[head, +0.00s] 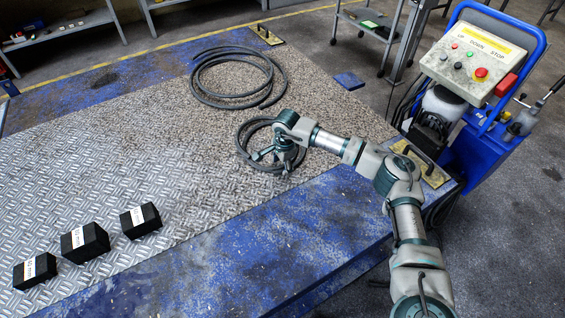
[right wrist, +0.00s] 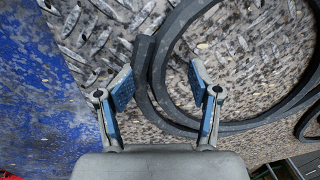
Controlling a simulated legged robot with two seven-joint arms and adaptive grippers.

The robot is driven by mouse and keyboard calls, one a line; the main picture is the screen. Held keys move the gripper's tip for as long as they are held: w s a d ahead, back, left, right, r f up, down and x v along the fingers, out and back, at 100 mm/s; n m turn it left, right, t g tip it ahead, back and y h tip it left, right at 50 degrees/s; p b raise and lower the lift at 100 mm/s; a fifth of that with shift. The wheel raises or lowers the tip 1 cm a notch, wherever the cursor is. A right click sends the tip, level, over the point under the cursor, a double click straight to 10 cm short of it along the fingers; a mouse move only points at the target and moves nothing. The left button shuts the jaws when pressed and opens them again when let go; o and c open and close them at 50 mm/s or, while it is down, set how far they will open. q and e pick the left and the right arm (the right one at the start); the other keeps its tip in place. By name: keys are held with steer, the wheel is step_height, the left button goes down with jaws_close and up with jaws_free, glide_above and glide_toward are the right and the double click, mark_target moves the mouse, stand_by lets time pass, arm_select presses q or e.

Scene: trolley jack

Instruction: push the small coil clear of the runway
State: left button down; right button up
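The small coil (head: 242,150) is a dark hose loop lying on the right part of the grey tread-plate runway (head: 150,165), close to the blue border. My right gripper (head: 272,154) is at the coil and hides part of it. In the right wrist view the fingers of my right gripper (right wrist: 165,92) are spread apart. The side of the small coil (right wrist: 144,70) shows between them, with no finger clearly closed on it. I cannot tell whether a finger touches the hose. My left gripper is not in view.
A larger hose coil (head: 194,80) lies farther back on the plate. Several black blocks (head: 85,240) stand at the front left. A blue trolley with a control box (head: 473,60) stands at the right.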

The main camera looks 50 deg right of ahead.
steer(key=shift+r, duration=0.3)
steer(key=shift+d+r, duration=0.1)
steer(key=shift+r, duration=0.05)
step_height(320, 180, up, 11)
steer(key=s, duration=0.1)
steer(key=shift+s+a, duration=0.2)
steer(key=shift+a, duration=0.05)
steer(key=shift+r, duration=0.1)
stand_by(0.4)
